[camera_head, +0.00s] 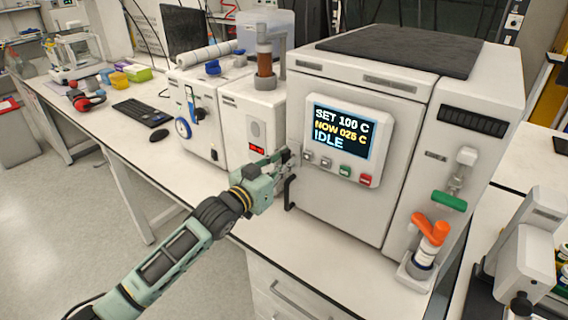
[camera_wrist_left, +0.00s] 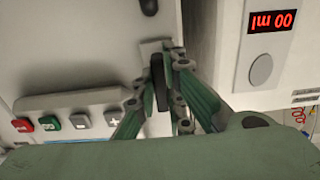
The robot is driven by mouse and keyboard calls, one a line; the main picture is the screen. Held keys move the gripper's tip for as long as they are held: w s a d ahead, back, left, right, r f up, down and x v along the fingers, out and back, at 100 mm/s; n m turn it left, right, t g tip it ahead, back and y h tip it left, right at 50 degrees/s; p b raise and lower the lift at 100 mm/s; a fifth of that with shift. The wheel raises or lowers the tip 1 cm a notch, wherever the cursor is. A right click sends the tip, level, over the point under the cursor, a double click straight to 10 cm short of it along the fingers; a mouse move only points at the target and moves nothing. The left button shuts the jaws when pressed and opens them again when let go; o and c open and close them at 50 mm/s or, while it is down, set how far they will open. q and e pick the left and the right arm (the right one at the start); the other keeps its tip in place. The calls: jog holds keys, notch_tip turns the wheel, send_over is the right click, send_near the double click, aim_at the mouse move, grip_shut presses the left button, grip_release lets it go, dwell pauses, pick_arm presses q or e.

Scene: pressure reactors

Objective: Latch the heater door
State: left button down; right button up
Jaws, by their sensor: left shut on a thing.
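The heater (camera_head: 345,100) is a large white cabinet. Its door (camera_head: 338,211) carries a display reading SET 100 C, NOW 025 C, IDLE, and looks closed against the body. A black door handle (camera_head: 289,192) sits at the door's left edge; what looks like its end shows in the left wrist view (camera_wrist_left: 149,6). My left gripper (camera_head: 284,161) is at the door's left edge, above this handle. In the left wrist view its fingers (camera_wrist_left: 161,88) are shut on a small dark latch lever (camera_wrist_left: 157,72) with a pale mount (camera_wrist_left: 152,47). The fingers partly hide the latch. My right gripper is out of view.
A white dosing unit (camera_head: 251,118) with a red display stands close on the left, near my gripper. Buttons (camera_head: 345,171) sit below the screen. A side panel holds a green-handled valve (camera_head: 449,202) and an orange-handled part (camera_head: 430,230).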

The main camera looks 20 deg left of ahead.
pick_arm(q)
jog(key=shift+f, duration=0.1)
jog(key=c, duration=1.8)
grip_release()
jog(key=shift+s, duration=0.1)
